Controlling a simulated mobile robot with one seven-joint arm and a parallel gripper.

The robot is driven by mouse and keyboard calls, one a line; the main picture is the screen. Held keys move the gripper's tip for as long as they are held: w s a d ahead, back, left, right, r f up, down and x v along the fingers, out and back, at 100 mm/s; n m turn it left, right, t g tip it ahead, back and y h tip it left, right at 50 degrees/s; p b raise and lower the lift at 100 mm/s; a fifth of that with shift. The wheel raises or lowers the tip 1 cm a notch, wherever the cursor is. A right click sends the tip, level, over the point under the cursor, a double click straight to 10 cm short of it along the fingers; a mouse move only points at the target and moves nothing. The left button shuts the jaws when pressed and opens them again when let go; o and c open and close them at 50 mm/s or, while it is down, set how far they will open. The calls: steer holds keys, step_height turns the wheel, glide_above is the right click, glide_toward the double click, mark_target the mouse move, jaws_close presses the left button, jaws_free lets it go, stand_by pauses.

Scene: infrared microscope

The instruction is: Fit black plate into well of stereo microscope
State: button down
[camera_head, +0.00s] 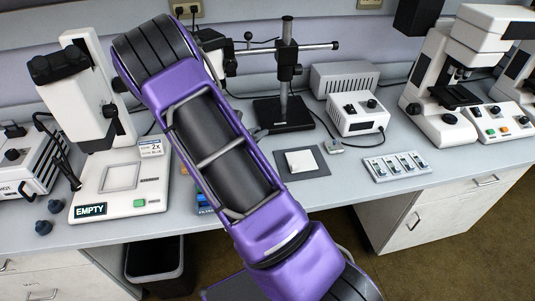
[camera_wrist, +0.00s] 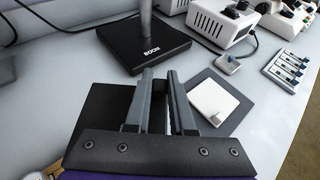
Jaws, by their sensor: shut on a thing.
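The white stereo microscope (camera_head: 84,90) stands at the left in the head view. Its base has a pale square well (camera_head: 121,177) and a sign reading EMPTY. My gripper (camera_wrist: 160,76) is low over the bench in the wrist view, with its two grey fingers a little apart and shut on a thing. A flat dark piece, seemingly the black plate (camera_wrist: 108,103), shows beside and behind the left finger. Much of it is hidden by the fingers and palm. In the head view my purple arm hides the gripper.
A dark mat with a white square (camera_head: 300,162) lies right of my gripper. Behind stands a black boom stand (camera_head: 284,113). A white control box (camera_head: 357,113) and a slide rack (camera_head: 396,166) are to the right. Dark knobs (camera_head: 43,227) lie left of the microscope.

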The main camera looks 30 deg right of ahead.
steer(key=d+f, duration=0.2)
steer(key=d, duration=0.2)
glide_above(268, 152)
steer(key=s+a, duration=0.1)
steer(key=s, duration=0.1)
steer(key=shift+m+g, duration=0.4)
step_height(268, 152, down, 4)
steer(key=shift+s+a, duration=0.15)
steer(key=shift+f+b, duration=0.5)
steer(key=shift+f, duration=1.95)
steer(key=c, duration=0.8)
jaws_free()
steer(key=shift+o, duration=0.2)
steer(key=shift+r, duration=0.15)
steer(key=shift+a+r, duration=0.15)
steer(key=shift+a, duration=0.05)
steer(key=v, duration=1.1)
steer(key=shift+s+a+p, duration=0.25)
steer(key=shift+a+p, duration=0.05)
